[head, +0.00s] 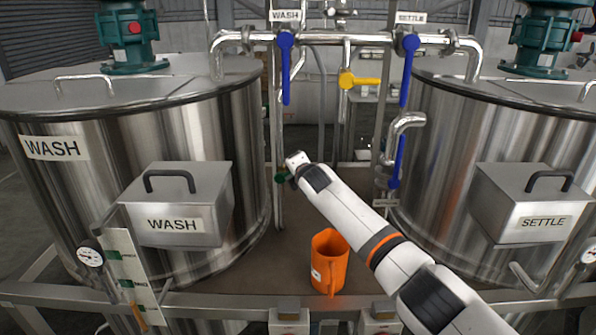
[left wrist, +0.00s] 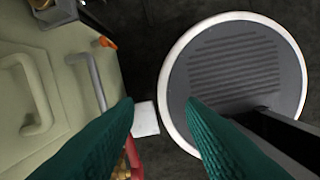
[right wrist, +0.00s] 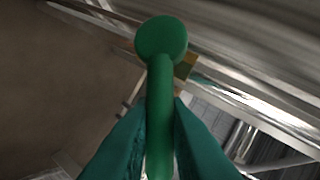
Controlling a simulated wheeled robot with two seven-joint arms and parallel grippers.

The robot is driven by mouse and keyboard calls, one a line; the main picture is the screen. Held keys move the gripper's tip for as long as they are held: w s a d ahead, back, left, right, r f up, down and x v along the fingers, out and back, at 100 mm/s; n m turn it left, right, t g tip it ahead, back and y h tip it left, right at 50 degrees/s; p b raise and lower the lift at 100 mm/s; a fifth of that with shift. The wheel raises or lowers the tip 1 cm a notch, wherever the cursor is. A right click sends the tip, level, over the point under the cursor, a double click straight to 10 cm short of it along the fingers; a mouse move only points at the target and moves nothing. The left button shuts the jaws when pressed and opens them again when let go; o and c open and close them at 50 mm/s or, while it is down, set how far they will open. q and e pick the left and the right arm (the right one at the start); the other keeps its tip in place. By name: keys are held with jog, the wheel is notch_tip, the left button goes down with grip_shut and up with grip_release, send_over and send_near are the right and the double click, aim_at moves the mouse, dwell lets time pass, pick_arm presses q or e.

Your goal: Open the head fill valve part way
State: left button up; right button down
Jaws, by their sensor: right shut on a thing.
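A green valve handle (right wrist: 161,70) with a round knob end fills the middle of the right wrist view. My right gripper (right wrist: 160,135) is shut on its shaft, with the knob sticking out beyond the fingertips. In the head view my right arm reaches to the pipes between the tanks, and a small green part (head: 281,178) shows at its tip; I cannot tell handle from fingers there. The handle's angle against its pipe is not clear. My left gripper (left wrist: 160,105) is open and empty in the left wrist view, and is not in the head view.
The wash tank (head: 140,190) stands left and the settle tank (head: 450,150) right. Blue levers hang at WASH (head: 286,75) and SETTLE (head: 408,75), with a yellow lever (head: 362,81) between. An orange jug (head: 328,262) stands on the deck below my right arm.

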pick_arm(q)
jog(key=shift+s+r, duration=0.1)
jog(key=shift+s, duration=0.2)
pick_arm(e)
jog(key=shift+a+r, duration=0.1)
jog(key=c, duration=1.4)
grip_release()
jog(key=shift+s, duration=0.1)
